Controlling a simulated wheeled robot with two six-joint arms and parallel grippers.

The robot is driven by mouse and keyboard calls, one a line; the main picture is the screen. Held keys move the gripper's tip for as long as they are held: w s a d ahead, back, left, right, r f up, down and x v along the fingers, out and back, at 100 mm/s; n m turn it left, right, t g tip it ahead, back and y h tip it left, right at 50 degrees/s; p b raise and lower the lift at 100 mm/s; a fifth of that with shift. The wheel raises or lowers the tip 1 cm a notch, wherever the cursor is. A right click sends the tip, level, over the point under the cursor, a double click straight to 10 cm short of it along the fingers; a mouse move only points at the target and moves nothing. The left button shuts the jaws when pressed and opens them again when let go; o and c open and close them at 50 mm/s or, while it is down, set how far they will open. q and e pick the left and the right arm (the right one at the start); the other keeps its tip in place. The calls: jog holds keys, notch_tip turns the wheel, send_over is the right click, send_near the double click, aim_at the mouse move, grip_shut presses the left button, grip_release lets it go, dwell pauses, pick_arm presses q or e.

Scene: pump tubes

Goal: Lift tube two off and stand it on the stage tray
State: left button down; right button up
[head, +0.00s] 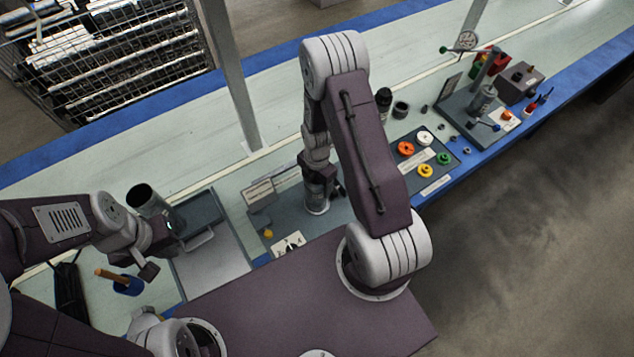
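A dark grey open-topped tube (146,200) is at the left, leaning in the picture with its open mouth up. My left gripper (168,232) is at its lower part and appears shut around it. The tube's foot is hidden, so I cannot tell whether it touches anything. A dark grey tray (203,211) lies just right of the tube, partly behind it. My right gripper (320,188) points down over a grey plate at mid-bench, beside a silver round base (317,208). My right arm hides much of that area, and its fingers are unclear.
A mallet with a blue head (129,286) lies at the lower left, near a black rack (70,290). A board with coloured knobs (425,160) and a gauge stand (485,95) are at the right. The bench strip behind my arms is clear, apart from a post (235,85).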

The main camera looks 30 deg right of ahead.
jog(key=o, duration=1)
jog(key=c, duration=1.1)
jog(key=shift+o, duration=0.2)
jog(key=shift+r+p, duration=0.65)
notch_tip(320, 180, up, 19)
jog(key=p, duration=1.6)
jog(key=shift+p, duration=0.3)
jog(key=shift+r, duration=0.1)
